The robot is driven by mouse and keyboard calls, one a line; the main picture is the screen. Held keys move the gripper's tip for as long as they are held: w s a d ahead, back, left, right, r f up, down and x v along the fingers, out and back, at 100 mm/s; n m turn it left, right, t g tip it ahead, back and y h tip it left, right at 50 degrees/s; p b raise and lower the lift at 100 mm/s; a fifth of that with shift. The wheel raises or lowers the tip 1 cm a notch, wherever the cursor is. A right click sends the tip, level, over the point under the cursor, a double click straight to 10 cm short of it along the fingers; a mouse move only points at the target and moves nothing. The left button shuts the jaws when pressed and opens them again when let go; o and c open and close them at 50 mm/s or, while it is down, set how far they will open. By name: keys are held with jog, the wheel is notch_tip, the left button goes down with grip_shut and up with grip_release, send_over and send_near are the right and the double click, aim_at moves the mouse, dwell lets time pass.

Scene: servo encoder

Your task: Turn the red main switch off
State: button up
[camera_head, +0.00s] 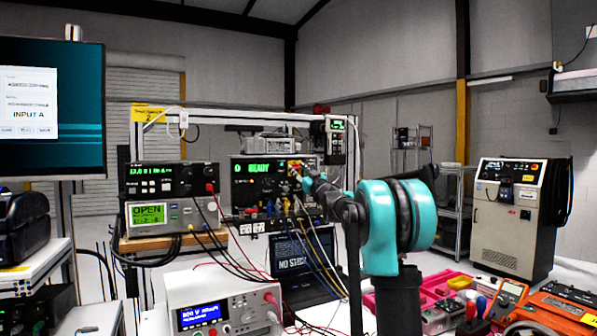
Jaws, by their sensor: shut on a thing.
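The black unit (250,187) with green READY text stands on the bench in the middle of the view. The red main switch (295,163) is a small red and yellow spot near the right end of its front. My arm reaches in from the lower right, and its dark link leads to my gripper (301,173) at that spot. My gripper is shut on the red main switch, small and mostly hidden by its own wrist. The angle of the switch is too small to read.
Cables hang from the unit to a white power supply (222,306) and past a laptop (308,262). Stacked instruments (160,212) stand to the left. A red tray (440,296) and an orange multimeter (508,298) lie at lower right.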

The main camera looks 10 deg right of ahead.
jog(key=n+g+y, duration=0.1)
jog(key=n, duration=0.2)
jog(key=n+g+y, duration=0.1)
jog(key=n, duration=0.2)
jog(key=shift+d+n, duration=0.1)
jog(key=shift+n, duration=0.2)
jog(key=n+g+y, duration=0.1)
jog(key=n+g, duration=0.1)
jog(key=n, duration=0.2)
jog(key=shift+n, duration=0.3)
jog(key=n+g, duration=0.1)
jog(key=n, duration=0.3)
jog(key=shift+n+g+y, duration=0.3)
jog(key=shift+n+g, duration=0.7)
jog(key=shift+n, duration=0.8)
jog(key=o, duration=1.2)
jog(key=shift+c, duration=0.2)
jog(key=v, duration=1.2)
jog(key=shift+s+a+r, duration=0.15)
jog(key=shift+a+r, duration=0.1)
